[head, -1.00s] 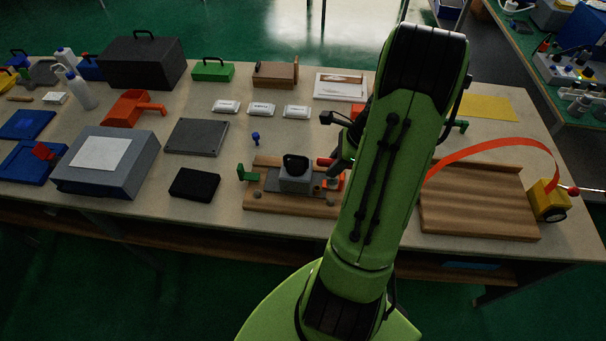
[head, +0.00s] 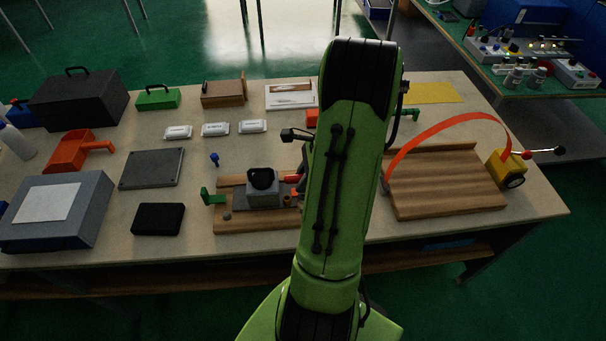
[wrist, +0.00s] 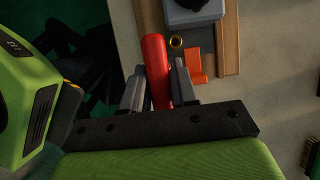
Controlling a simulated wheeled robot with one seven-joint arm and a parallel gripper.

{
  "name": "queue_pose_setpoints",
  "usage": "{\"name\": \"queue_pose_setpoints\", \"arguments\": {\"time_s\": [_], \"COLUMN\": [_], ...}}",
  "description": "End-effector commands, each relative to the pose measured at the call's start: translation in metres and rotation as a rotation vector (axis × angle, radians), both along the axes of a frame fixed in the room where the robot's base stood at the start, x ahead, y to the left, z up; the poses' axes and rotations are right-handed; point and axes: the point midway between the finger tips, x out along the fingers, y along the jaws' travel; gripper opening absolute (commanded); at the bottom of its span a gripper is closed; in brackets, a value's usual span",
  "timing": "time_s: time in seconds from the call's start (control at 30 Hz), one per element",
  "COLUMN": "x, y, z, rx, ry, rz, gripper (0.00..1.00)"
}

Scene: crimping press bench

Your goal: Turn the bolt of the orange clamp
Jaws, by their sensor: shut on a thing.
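In the wrist view my gripper (wrist: 157,80) has its two grey fingers on either side of a red rod-like handle (wrist: 154,55) and is shut on it. I cannot tell for certain which part is the bolt. In the head view the red handle (head: 291,178) shows at the right of the small wooden fixture (head: 228,222). My arm hides the gripper and most of the orange part there.
A grey block with a black top (head: 263,190) stands on the fixture, with a green bracket (head: 212,197) at its left. A black box (head: 158,219) lies farther left. To the right are a wooden board (head: 445,190), an orange band (head: 440,119) and a yellow block (head: 506,170).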

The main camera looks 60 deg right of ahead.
Motion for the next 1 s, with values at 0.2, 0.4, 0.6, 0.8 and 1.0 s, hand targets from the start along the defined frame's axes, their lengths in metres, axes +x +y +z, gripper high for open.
{"name": "queue_pose_setpoints", "arguments": {"time_s": [0.2,0.4,0.6,0.8,1.0], "x": [0.0,0.0,0.0,0.0,0.001], "y": [0.0,0.0,0.0,0.0,0.0], "z": [-0.025,-0.027,-0.027,-0.026,-0.025], "rx": [0.0,-0.001,-0.001,-0.001,-0.002], "ry": [0.0,-0.001,-0.001,-0.001,-0.001], "rz": [0.001,0.001,0.001,0.001,0.0], "gripper": [0.0,0.0,0.0,0.0,0.0]}}
